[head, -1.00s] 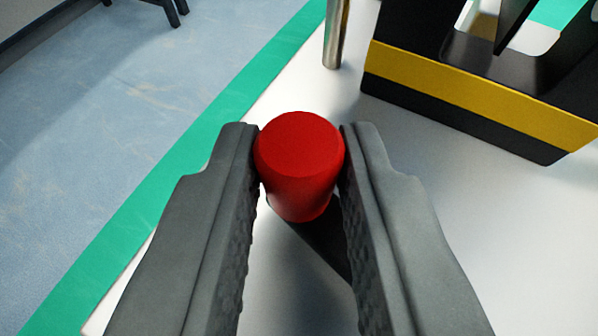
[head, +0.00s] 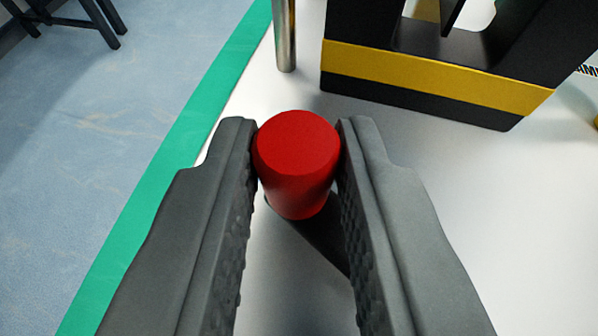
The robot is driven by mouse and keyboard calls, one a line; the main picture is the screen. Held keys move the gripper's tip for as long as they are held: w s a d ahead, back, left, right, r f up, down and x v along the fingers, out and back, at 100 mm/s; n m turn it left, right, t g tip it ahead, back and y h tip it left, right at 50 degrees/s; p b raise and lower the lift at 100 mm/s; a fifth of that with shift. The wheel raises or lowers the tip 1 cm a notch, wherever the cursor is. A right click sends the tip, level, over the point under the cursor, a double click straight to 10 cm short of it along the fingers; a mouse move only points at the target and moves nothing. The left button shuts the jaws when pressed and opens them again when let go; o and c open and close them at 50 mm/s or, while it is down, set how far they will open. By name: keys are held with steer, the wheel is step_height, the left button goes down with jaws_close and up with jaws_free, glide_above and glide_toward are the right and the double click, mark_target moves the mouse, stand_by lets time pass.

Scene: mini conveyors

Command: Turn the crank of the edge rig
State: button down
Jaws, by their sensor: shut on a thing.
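The red crank knob (head: 297,165) is a short round handle that narrows toward its lower end. My gripper (head: 297,145) is shut on it, with one grey ridged finger on each side near its top. A dark crank arm (head: 322,235) shows below the knob and passes behind the right finger. The rest of the crank is hidden by my fingers.
A black rig housing with a yellow band (head: 430,78) stands at the top right on the white tabletop (head: 470,190). A metal post (head: 285,35) rises beside it. A green edge strip (head: 165,170) runs along the left, with blue floor (head: 90,130) beyond.

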steer(key=c, duration=1.3)
jaws_free()
steer(key=shift+f, duration=0.1)
steer(key=shift+o, duration=0.2)
steer(key=shift+d, duration=0.2)
steer(key=shift+a, duration=0.2)
steer(key=shift+s+a+r, duration=0.1)
steer(key=shift+s+r, duration=0.15)
steer(key=shift+s, duration=0.3)
steer(key=v, duration=1.6)
steer(key=shift+r, duration=0.2)
